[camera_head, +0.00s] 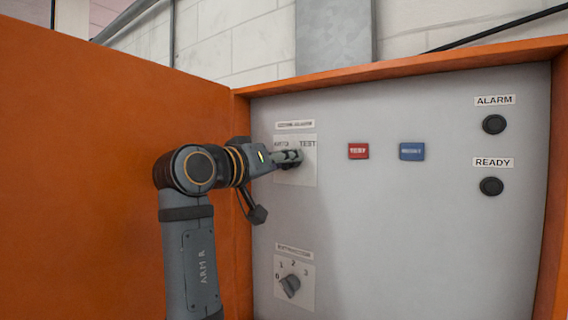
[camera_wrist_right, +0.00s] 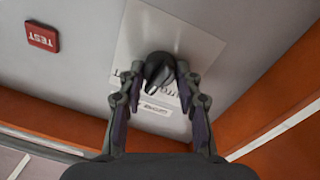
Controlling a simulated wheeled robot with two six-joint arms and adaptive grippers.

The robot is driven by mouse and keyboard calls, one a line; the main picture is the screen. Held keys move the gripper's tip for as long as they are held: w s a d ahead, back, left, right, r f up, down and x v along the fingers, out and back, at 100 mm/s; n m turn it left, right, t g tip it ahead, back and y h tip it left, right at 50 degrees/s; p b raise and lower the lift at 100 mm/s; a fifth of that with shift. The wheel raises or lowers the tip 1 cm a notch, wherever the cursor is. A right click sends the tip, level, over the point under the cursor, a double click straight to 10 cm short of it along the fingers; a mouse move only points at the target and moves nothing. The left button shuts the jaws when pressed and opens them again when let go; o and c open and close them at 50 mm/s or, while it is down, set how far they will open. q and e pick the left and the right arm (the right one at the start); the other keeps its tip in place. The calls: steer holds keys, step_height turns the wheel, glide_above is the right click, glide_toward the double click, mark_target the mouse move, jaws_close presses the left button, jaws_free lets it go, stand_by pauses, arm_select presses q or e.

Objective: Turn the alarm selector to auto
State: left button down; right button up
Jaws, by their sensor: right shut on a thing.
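The alarm selector is a dark knob on a pale square plate (camera_head: 308,177) at the upper left of the grey panel. AUTO and TEST are printed above it, with AUTO at left and TEST at right. My right gripper (camera_head: 296,158) reaches in from the left and covers most of the knob in the head view. In the right wrist view the dark knob (camera_wrist_right: 159,68) sits between the two fingertips of my right gripper (camera_wrist_right: 159,80), which is shut on it. My left gripper is not in view.
A red TEST button (camera_head: 358,151) and a blue button (camera_head: 411,151) sit right of the selector. A numbered rotary knob (camera_head: 290,285) is below. Black ALARM (camera_head: 494,124) and READY (camera_head: 491,186) lamps are at right. An orange door (camera_head: 90,150) stands left of my arm.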

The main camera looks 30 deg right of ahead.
steer(key=n, duration=1.1)
steer(key=shift+n+t, duration=0.4)
steer(key=shift+f, duration=0.1)
steer(key=o, duration=1.2)
steer(key=shift+c, duration=0.2)
